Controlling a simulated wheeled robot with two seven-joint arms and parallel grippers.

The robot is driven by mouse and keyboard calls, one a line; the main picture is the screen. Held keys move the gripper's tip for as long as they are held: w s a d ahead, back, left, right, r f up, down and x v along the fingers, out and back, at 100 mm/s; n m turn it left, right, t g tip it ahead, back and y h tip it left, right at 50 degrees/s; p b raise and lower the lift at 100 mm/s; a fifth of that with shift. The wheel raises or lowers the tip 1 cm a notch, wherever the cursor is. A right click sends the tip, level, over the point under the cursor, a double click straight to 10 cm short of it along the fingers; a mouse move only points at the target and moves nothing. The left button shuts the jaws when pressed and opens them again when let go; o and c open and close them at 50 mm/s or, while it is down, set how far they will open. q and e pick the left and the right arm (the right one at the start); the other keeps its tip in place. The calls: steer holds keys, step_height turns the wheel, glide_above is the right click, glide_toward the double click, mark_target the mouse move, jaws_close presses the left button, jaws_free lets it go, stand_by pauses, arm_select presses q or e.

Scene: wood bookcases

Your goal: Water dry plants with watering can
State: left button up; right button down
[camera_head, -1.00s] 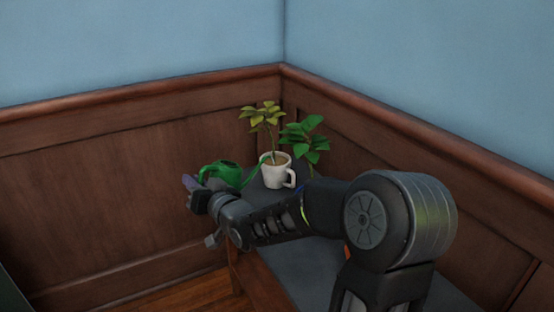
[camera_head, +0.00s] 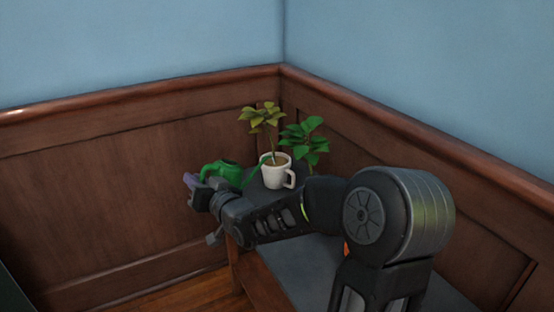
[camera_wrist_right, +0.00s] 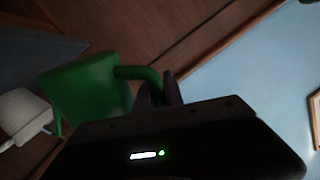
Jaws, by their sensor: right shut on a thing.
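The green watering can (camera_head: 222,172) is held up at the left of the bench, with its long spout reaching right to the white mug pot (camera_head: 276,176). A plant with yellowish-green leaves (camera_head: 262,118) grows in that pot. A plant with full green leaves (camera_head: 309,135) stands behind it to the right; its pot is hidden. My right gripper (camera_head: 195,186) is shut on the can's handle. In the right wrist view the green can (camera_wrist_right: 85,95) and its handle (camera_wrist_right: 140,74) sit at the fingers, with the white pot (camera_wrist_right: 22,117) at the left. My left gripper is not in view.
The dark-topped wooden bench (camera_head: 306,262) stands in the corner against brown wood panelling (camera_head: 110,200). My right arm crosses above the bench and hides part of it. Wooden floor (camera_head: 190,297) is open at the lower left.

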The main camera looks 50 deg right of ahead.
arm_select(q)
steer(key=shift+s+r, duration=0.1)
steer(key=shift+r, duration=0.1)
arm_select(e)
steer(key=shift+r, duration=0.2)
arm_select(q)
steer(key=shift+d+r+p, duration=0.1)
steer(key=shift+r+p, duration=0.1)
steer(key=shift+p, duration=0.15)
arm_select(e)
steer(key=shift+d+r, duration=0.1)
